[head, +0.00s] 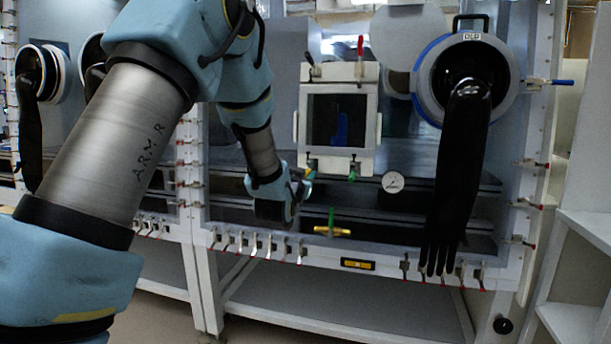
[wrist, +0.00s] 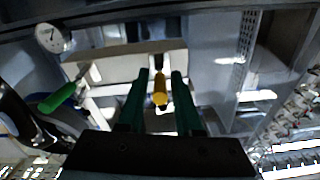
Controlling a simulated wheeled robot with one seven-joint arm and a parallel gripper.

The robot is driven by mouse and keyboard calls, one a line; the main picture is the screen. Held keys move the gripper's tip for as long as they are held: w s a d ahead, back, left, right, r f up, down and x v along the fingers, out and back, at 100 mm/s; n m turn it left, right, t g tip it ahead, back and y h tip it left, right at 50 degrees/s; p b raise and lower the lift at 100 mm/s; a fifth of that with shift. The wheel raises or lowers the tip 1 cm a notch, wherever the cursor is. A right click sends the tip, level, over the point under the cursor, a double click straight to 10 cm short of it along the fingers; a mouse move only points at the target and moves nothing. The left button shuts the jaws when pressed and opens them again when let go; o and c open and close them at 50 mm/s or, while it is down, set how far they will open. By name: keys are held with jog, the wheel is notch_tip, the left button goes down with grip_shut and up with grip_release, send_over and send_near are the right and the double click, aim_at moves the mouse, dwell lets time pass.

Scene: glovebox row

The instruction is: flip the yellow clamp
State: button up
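The yellow clamp (head: 311,172) is at the lower left corner of the small square door in the head view, partly hidden by my gripper. In the wrist view its yellow handle (wrist: 160,90) shows between my two green fingers, with a gap visible on each side. My gripper (wrist: 161,76) is open around the line of the handle; I see no clear contact. In the head view my gripper (head: 301,182) is just below and left of the door corner, pointing up toward it.
A green-handled clamp (head: 353,171) is at the door's lower right, with a gauge (head: 393,182) beyond it. A red lever (head: 360,47) stands above the door (head: 338,120). A black glove (head: 455,180) hangs at right. A yellow valve (head: 332,231) sits below.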

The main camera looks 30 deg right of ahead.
grip_shut()
dwell(1.1)
